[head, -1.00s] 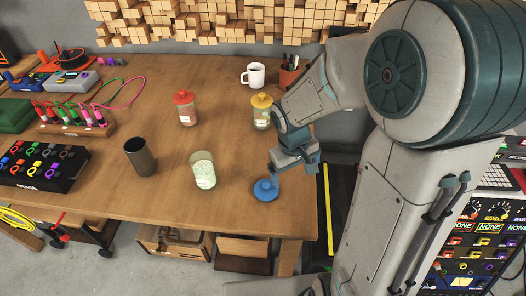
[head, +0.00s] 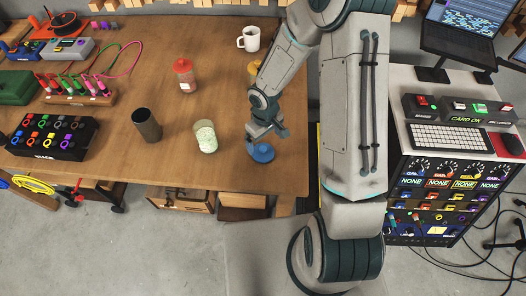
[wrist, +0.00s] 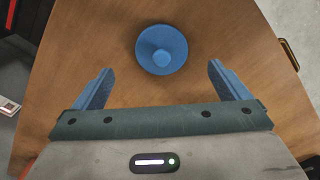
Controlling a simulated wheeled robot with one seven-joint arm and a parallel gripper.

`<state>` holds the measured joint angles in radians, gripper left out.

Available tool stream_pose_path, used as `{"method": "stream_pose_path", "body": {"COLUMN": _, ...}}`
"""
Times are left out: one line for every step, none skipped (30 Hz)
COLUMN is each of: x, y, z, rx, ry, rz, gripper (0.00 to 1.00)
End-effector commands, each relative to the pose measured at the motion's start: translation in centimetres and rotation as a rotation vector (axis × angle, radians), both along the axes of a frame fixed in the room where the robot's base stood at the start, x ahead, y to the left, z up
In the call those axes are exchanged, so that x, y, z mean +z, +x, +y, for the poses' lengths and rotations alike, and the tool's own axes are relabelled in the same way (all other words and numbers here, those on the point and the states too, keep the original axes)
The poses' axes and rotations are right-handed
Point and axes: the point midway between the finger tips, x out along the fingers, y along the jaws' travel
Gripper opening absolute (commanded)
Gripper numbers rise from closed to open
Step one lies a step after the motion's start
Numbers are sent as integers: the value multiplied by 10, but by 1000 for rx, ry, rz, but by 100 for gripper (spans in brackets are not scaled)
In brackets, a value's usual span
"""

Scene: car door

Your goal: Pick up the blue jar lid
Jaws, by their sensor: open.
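The blue jar lid (head: 262,153) lies on the wooden table near its front right edge, with its knob facing up. In the wrist view the lid (wrist: 161,50) sits ahead of my gripper, between the lines of the two fingers and a little beyond their tips. My gripper (wrist: 158,78) is open and empty, with both blue fingers spread apart. In the head view my gripper (head: 262,136) is just above and behind the lid. Any gap in height between the fingers and the lid is hard to judge.
A jar of pale green contents without a lid (head: 205,137) stands left of the blue lid. A dark cup (head: 146,124), a red-lidded jar (head: 185,75) and a white mug (head: 249,39) stand farther off. A yellow-lidded jar (head: 253,68) is partly hidden by my arm.

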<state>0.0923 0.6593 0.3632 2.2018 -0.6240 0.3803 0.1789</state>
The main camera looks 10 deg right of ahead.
Motion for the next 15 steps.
{"method": "stream_pose_path", "body": {"x": -8, "y": 0, "z": 1, "rx": 2, "ry": -1, "rz": 1, "gripper": 96}}
{"method": "stream_pose_path", "body": {"x": -11, "y": 0, "z": 0, "rx": 1, "ry": -1, "rz": 1, "gripper": 96}}
{"method": "stream_pose_path", "body": {"x": -14, "y": 0, "z": 0, "rx": 1, "ry": -1, "rz": 2, "gripper": 96}}
{"method": "stream_pose_path", "body": {"x": -16, "y": 0, "z": 0, "rx": 1, "ry": -1, "rz": 1, "gripper": 96}}
{"method": "stream_pose_path", "body": {"x": -17, "y": 0, "z": 0, "rx": 1, "ry": 0, "rz": 0, "gripper": 96}}
{"method": "stream_pose_path", "body": {"x": -19, "y": 0, "z": 0, "rx": 0, "ry": -1, "rz": -1, "gripper": 96}}
{"method": "stream_pose_path", "body": {"x": -20, "y": 0, "z": 0, "rx": 0, "ry": -1, "rz": -1, "gripper": 96}}
{"method": "stream_pose_path", "body": {"x": -21, "y": 0, "z": 0, "rx": 0, "ry": -1, "rz": -1, "gripper": 96}}
{"method": "stream_pose_path", "body": {"x": -23, "y": -1, "z": 0, "rx": 0, "ry": -1, "rz": 1, "gripper": 96}}
{"method": "stream_pose_path", "body": {"x": -25, "y": -1, "z": 1, "rx": 1, "ry": -1, "rz": 2, "gripper": 96}}
{"method": "stream_pose_path", "body": {"x": -28, "y": -1, "z": 1, "rx": 2, "ry": 0, "rz": 2, "gripper": 96}}
{"method": "stream_pose_path", "body": {"x": -33, "y": -1, "z": 1, "rx": 1, "ry": -1, "rz": 2, "gripper": 96}}
{"method": "stream_pose_path", "body": {"x": -37, "y": -2, "z": 1, "rx": 2, "ry": -1, "rz": 4, "gripper": 96}}
{"method": "stream_pose_path", "body": {"x": -41, "y": -2, "z": 2, "rx": 3, "ry": -1, "rz": 3, "gripper": 96}}
{"method": "stream_pose_path", "body": {"x": -46, "y": -2, "z": 2, "rx": 1, "ry": -2, "rz": 2, "gripper": 96}}
